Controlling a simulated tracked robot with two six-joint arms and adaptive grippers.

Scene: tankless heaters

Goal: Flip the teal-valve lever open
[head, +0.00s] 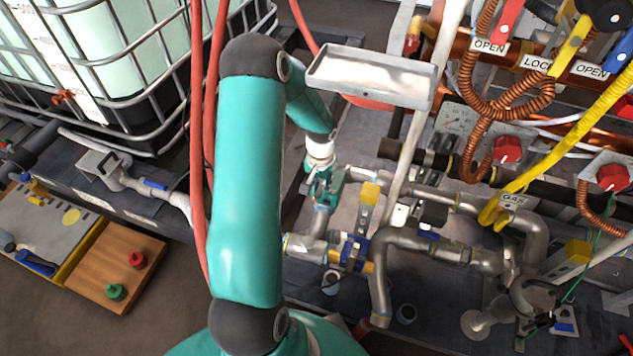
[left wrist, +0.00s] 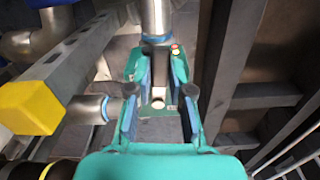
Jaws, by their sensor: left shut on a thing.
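My left arm reaches down from the middle of the head view to its teal gripper (head: 325,188), low over the metal pipework. In the left wrist view the gripper's two fingers (left wrist: 158,95), with blue inner pads, stand on either side of a small silver-grey lever-like piece (left wrist: 158,98). The gripper is shut on that piece, which lies in line with a steel pipe (left wrist: 156,18). The teal valve's body is hard to tell from my teal gripper, and in the head view the gripper hides the lever. My right gripper is not in view.
A yellow-capped grey bar (left wrist: 28,108) runs close by the gripper; it also shows in the head view (head: 368,205). Red hoses (head: 197,130) hang beside my arm. Gauges, red knobs (head: 507,150) and cables crowd the right.

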